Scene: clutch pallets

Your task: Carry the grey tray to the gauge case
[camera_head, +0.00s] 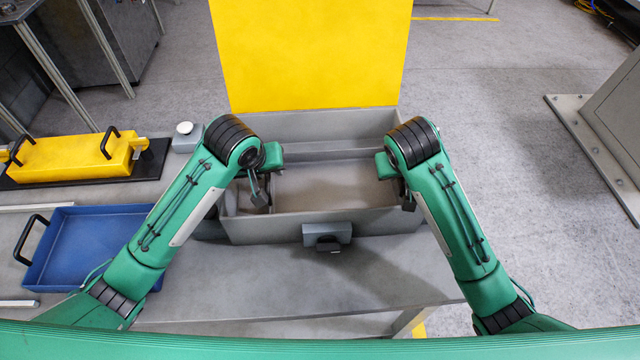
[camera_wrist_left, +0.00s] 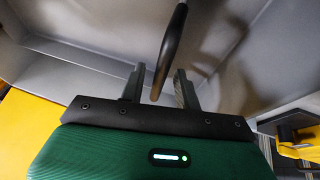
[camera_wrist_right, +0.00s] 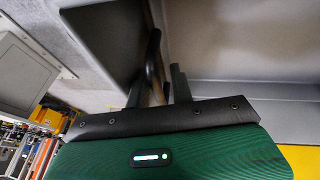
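The gauge case (camera_head: 270,232) is a grey box with its yellow lid (camera_head: 310,55) standing open at the back and a latch on its front wall. The grey tray (camera_head: 335,185) appears to lie inside it, and the two greys are hard to tell apart. My left gripper (camera_head: 259,193) is at the left end; in the left wrist view a dark handle (camera_wrist_left: 170,50) stands between its parted fingers (camera_wrist_left: 158,90). My right gripper (camera_head: 407,196) is at the right end; in the right wrist view another dark handle (camera_wrist_right: 152,60) stands between its parted fingers (camera_wrist_right: 158,88), nearer one finger.
A blue tray (camera_head: 85,212) with black handles lies on the bench at left, partly behind my left arm. Behind it a yellow tray or block (camera_head: 70,158) with black handles sits on a dark base. A small grey device (camera_head: 185,135) stands beside it. The bench in front (camera_head: 280,285) is clear.

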